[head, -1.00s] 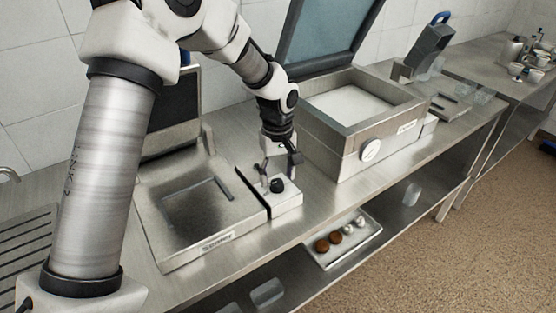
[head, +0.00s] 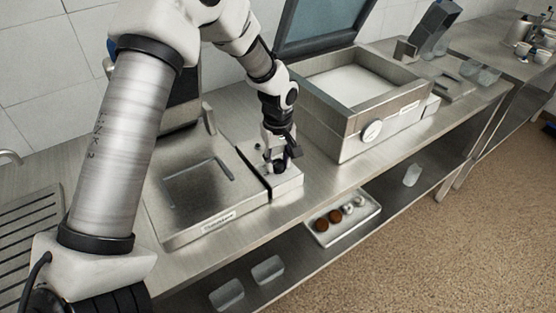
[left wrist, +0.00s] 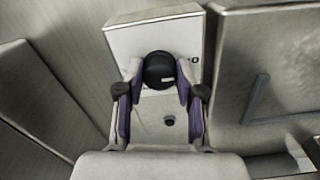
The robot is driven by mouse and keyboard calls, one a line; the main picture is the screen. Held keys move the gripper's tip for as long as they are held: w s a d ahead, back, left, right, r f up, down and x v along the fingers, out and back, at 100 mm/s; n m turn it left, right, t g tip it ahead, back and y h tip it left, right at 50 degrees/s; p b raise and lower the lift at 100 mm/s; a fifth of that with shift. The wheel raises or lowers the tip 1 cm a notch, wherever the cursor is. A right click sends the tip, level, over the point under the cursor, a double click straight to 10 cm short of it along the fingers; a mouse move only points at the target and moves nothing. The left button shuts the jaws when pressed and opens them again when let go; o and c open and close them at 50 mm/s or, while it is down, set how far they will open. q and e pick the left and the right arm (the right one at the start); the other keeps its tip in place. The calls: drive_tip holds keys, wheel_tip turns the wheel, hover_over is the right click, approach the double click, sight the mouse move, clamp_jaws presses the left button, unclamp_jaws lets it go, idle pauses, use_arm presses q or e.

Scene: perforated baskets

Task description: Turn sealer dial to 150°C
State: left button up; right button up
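A black dial (left wrist: 160,69) sits on a small pale control box (left wrist: 193,33) beside the flat steel machine. My left gripper (head: 277,165) is down over this box in the head view. In the left wrist view its fingers (left wrist: 160,78) lie one on each side of the dial and appear to touch it. A small white mark shows on the dial; scale figures are not readable. The flat steel machine (head: 163,228) has a label on its front. My right gripper is not in view.
A steel box machine with a raised lid (head: 346,118) and a white round dial (head: 372,131) stands to the right. A tray (head: 369,214) with several round items is on the lower shelf. A sink drainer (head: 32,225) is at the left.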

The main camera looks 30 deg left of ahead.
use_arm(q)
clamp_jaws()
drive_tip(key=m+p, duration=0.2)
drive_tip(key=m, duration=0.1)
drive_tip(key=shift+r+m+p, duration=0.1)
drive_tip(key=shift+m+p, duration=0.2)
drive_tip(key=shift+p, duration=0.05)
drive_tip(key=m+p, duration=0.1)
drive_tip(key=m, duration=0.2)
drive_tip(key=shift+m+p, duration=0.4)
drive_tip(key=m+p, duration=0.1)
drive_tip(key=m, duration=0.2)
drive_tip(key=shift+m, duration=0.3)
drive_tip(key=m, duration=0.3)
drive_tip(key=m+p, duration=0.1)
drive_tip(key=m, duration=0.2)
drive_tip(key=shift+s+a+f+p, duration=0.1)
drive_tip(key=shift+f+p, duration=0.1)
drive_tip(key=shift+p, duration=0.1)
drive_tip(key=m, duration=0.6)
drive_tip(key=shift+m+p, duration=0.3)
drive_tip(key=shift+m, duration=0.1)
drive_tip(key=shift+f, duration=0.1)
